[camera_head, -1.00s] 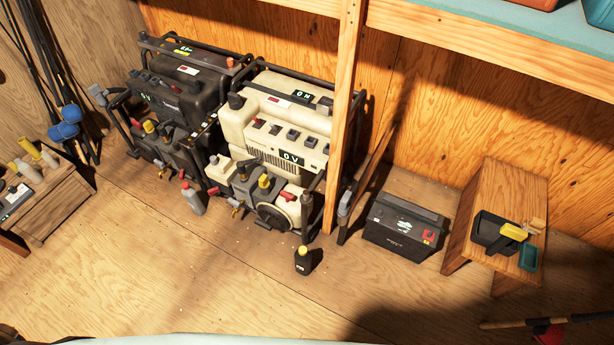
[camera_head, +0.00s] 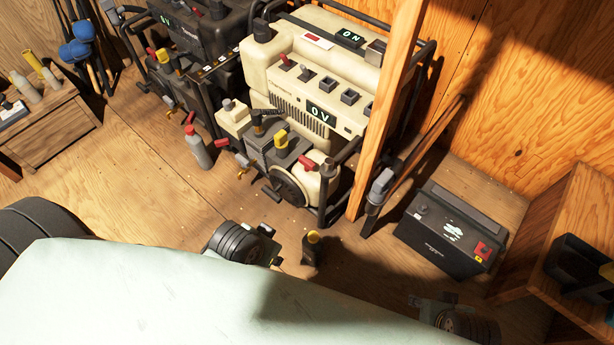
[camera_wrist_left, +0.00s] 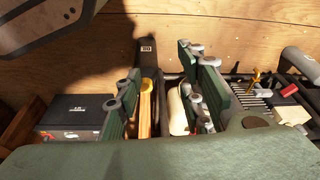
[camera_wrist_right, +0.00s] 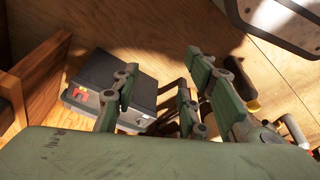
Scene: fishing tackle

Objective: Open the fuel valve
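The cream generator (camera_head: 318,60) stands at the back, displays reading ON and 0V. At its lower front are a red-handled brass valve (camera_head: 242,160), a yellow cap (camera_head: 281,139) and a red knob (camera_head: 306,163); I cannot tell for certain which part is the fuel valve. Small red and brass fittings (camera_wrist_left: 288,90) also show at the right of the left wrist view. My left gripper (camera_wrist_left: 163,88) is open and empty, apart from the generator. My right gripper (camera_head: 440,302) shows only partly at the bottom; its wrist view (camera_wrist_right: 160,88) shows it open and empty.
A dark generator (camera_head: 205,35) stands left of the cream one. A small black bottle (camera_head: 310,248) stands on the floor ahead of it. A wooden post (camera_head: 388,110) rises beside it. A black battery (camera_head: 445,235) and a wooden stool (camera_head: 575,225) are at the right.

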